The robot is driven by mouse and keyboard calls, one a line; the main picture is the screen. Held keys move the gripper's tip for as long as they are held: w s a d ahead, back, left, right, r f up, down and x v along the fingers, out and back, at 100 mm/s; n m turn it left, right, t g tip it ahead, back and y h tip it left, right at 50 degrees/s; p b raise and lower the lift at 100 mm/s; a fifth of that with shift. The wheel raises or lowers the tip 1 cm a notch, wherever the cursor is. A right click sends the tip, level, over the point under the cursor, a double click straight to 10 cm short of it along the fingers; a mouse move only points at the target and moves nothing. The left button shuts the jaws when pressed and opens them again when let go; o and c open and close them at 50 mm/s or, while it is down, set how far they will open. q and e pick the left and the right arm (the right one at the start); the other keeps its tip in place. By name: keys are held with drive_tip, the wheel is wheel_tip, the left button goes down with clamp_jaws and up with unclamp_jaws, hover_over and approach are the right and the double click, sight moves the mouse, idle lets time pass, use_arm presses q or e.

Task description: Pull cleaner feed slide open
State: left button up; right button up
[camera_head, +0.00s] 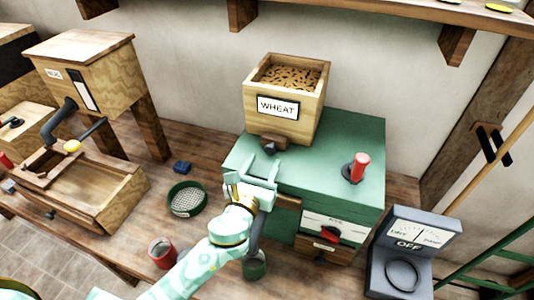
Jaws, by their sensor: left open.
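The cleaner is a green box machine (350,130) with a wooden hopper (312,118) on top, labelled WHEAT and full of grain. At the foot of the hopper's front, a small brown wooden slide end (275,139) with a dark knob (270,148) sticks out; this looks like the feed slide. My left gripper (262,168) is open and empty, over the near left edge of the green top. Its two fingers point toward the knob, with a small gap between. My right gripper is not in view.
A red handle (359,167) stands on the green top at right. A round green sieve (187,199), a red cup (162,252) and a wooden trough (100,190) lie to the left. A shelf overhangs the back.

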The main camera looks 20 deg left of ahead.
sight(269, 152)
use_arm(q)
drive_tip(key=w, duration=0.3)
drive_tip(key=shift+w, duration=0.35)
drive_tip(key=shift+c, duration=0.3)
clamp_jaws()
drive_tip(key=s+p, duration=0.1)
drive_tip(key=s, duration=0.3)
drive_tip(key=shift+s, duration=0.75)
drive_tip(key=shift+w+f, duration=0.1)
drive_tip(key=shift+o, duration=0.3)
unclamp_jaws()
